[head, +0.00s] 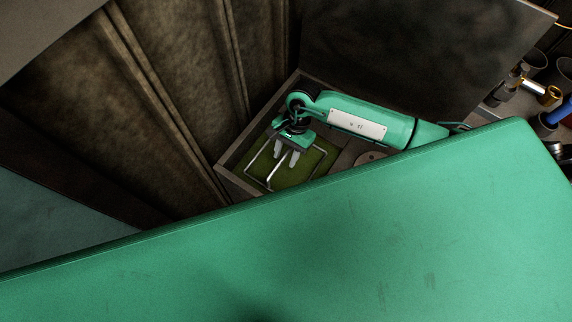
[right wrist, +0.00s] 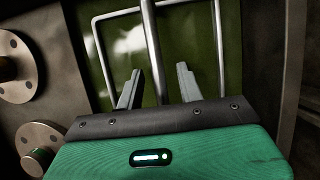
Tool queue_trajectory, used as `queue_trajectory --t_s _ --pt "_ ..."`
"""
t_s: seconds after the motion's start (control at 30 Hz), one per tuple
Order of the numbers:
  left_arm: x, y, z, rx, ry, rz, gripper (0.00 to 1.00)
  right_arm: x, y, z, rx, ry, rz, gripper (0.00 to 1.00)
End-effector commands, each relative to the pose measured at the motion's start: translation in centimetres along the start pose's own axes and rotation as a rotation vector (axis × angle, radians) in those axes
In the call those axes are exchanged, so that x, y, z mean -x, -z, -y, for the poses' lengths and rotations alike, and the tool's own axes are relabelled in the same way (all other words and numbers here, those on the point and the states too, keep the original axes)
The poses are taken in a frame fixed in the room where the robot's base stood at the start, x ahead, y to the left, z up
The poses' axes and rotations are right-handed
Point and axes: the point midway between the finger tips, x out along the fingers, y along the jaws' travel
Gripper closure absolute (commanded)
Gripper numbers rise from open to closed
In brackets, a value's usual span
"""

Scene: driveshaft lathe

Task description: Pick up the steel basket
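The steel basket (head: 251,166) shows as a pale wire frame with a bar-like handle, over a green bottom inside a grey walled bay. In the right wrist view its rim and bars (right wrist: 218,45) stand out against green. My right gripper (head: 287,161) points down over the basket with its two fingers apart. In the right wrist view the middle bar runs between the fingers of my gripper (right wrist: 160,82), with a gap visible on both sides. The fingertips do not grip it. My left gripper is not in view.
A corrugated brown wall (head: 175,95) stands left of the bay, and a dark panel (head: 415,45) rises behind it. Round flanged metal parts (right wrist: 14,68) lie beside the basket. Several cylindrical parts, one with a brass end (head: 550,95), stand at far right.

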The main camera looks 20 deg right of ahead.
Motion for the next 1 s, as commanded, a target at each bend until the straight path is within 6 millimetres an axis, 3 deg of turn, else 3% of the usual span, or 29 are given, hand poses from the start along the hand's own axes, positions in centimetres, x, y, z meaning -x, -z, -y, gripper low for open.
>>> queue_trajectory --t_s 0.03,0.2,0.23,1.0 --pt "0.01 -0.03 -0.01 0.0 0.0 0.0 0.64 0.03 0.0 0.0 0.0 0.0 0.0 0.65" --pt "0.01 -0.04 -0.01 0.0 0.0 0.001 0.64 0.04 0.0 0.0 0.0 0.0 0.0 0.98" --pt "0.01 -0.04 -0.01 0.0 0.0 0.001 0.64 0.04 0.0 0.0 0.0 0.0 0.0 1.0" --pt "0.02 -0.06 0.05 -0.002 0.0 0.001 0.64 0.07 0.0 0.0 0.0 0.0 0.0 1.0"
